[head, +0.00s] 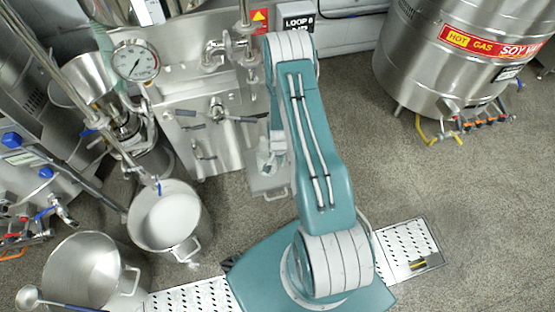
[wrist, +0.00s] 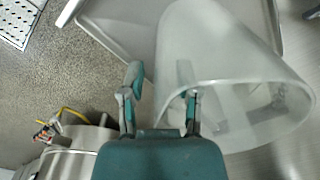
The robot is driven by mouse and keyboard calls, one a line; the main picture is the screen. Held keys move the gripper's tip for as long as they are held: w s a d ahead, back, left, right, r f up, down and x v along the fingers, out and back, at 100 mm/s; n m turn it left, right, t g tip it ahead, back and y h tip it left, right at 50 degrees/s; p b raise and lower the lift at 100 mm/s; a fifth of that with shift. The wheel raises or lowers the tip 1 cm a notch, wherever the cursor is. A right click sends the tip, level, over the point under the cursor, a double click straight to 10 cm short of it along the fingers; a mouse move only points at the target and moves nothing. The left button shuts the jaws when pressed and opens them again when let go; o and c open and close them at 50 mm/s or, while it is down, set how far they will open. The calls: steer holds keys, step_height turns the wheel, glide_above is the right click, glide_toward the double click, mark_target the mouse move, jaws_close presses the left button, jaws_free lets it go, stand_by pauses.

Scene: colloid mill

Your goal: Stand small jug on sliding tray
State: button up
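The small jug (wrist: 225,40) is a translucent, frosted vessel filling the upper right of the wrist view, its open rim toward the lower right. My gripper (wrist: 160,80) straddles its left wall with fingers apart. The left finger is outside with a small gap; the right fingertip shows dimly through the wall, seemingly inside. The sliding tray (wrist: 105,22) is a grey plate with a raised rim behind the jug. In the head view the tray (head: 270,188) juts from the steel machine, with the pale jug (head: 268,158) over it, partly behind my arm. I cannot tell whether they touch.
A steel pot with white contents (head: 168,218) and an empty pot (head: 85,270) stand at left. A machine panel with valve handles (head: 215,112) is behind the tray. A large soy milk tank (head: 440,60) stands upper right. Floor (head: 400,170) right of my arm is clear.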

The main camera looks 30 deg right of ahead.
steer(key=shift+d, duration=0.1)
steer(key=shift+r, duration=0.35)
step_height(320, 180, up, 12)
steer(key=shift+f, duration=0.15)
steer(key=a+r+n+t, duration=0.1)
steer(key=a+r+n, duration=0.15)
steer(key=r, duration=0.95)
steer(key=a+r+n+t, duration=0.15)
steer(key=a+r, duration=0.25)
steer(key=r, duration=0.8)
steer(key=s+a+r+n+t, duration=0.1)
steer(key=s+a+r+n, duration=0.2)
steer(key=s+r, duration=0.5)
steer(key=s+a+r+n+t, duration=0.2)
steer(key=s+a+r, duration=0.3)
steer(key=s+r, duration=0.3)
steer(key=shift+s+r+n, duration=0.3)
steer(key=shift+s+n, duration=0.4)
steer(key=shift+s, duration=0.25)
